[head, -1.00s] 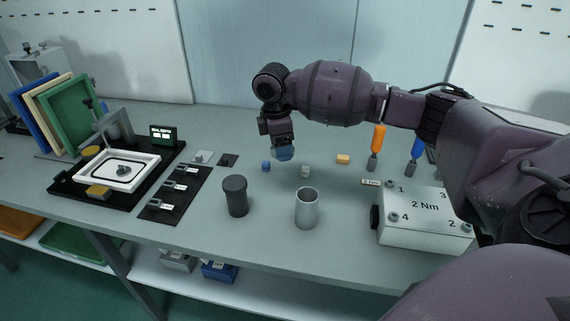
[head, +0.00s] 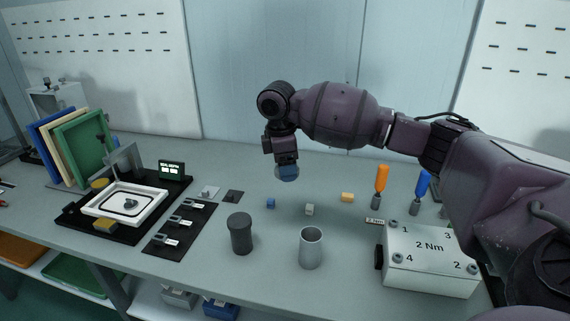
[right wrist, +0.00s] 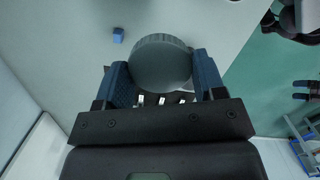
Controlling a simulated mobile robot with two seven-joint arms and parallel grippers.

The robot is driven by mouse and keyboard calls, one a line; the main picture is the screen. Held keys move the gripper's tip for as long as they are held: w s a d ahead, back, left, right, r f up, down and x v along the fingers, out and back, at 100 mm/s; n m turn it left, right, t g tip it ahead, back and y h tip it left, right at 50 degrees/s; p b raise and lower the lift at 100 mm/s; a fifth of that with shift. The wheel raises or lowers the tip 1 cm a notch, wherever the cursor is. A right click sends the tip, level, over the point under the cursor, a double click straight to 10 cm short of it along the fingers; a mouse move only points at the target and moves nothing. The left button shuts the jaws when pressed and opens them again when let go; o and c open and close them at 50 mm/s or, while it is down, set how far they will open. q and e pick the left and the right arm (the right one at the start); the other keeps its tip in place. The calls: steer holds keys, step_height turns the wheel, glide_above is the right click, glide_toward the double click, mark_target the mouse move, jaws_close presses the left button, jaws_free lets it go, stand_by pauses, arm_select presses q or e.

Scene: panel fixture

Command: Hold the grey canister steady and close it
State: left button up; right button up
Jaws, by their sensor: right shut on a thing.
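The grey canister (head: 311,248) stands upright and open-topped on the table. A dark grey canister (head: 240,233) stands upright to its left with its top covered. My right gripper (head: 286,173) is above the table, behind and above the open canister and well apart from it. In the right wrist view my right gripper (right wrist: 163,75) is shut on a round grey lid (right wrist: 160,62) with a ridged rim, one blue finger on each side. My left gripper is not in view.
A white box marked 2 Nm (head: 430,270) stands right of the open canister. Small blue (head: 271,203), grey (head: 309,209) and yellow (head: 347,197) blocks lie behind it. Orange (head: 382,180) and blue (head: 423,185) drivers stand behind the box. A black fixture with a white frame (head: 127,203) is at left.

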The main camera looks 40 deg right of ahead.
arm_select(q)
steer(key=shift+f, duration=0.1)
arm_select(e)
steer(key=s+a+f+m, duration=0.4)
steer(key=s+a+m, duration=0.2)
steer(key=a, duration=0.2)
steer(key=s+a+f+m+y, duration=0.1)
steer(key=s+a+f+m, duration=0.3)
steer(key=s+a+m, duration=0.2)
steer(key=s+a, duration=0.1)
steer(key=a, duration=0.1)
steer(key=shift+a+g, duration=0.4)
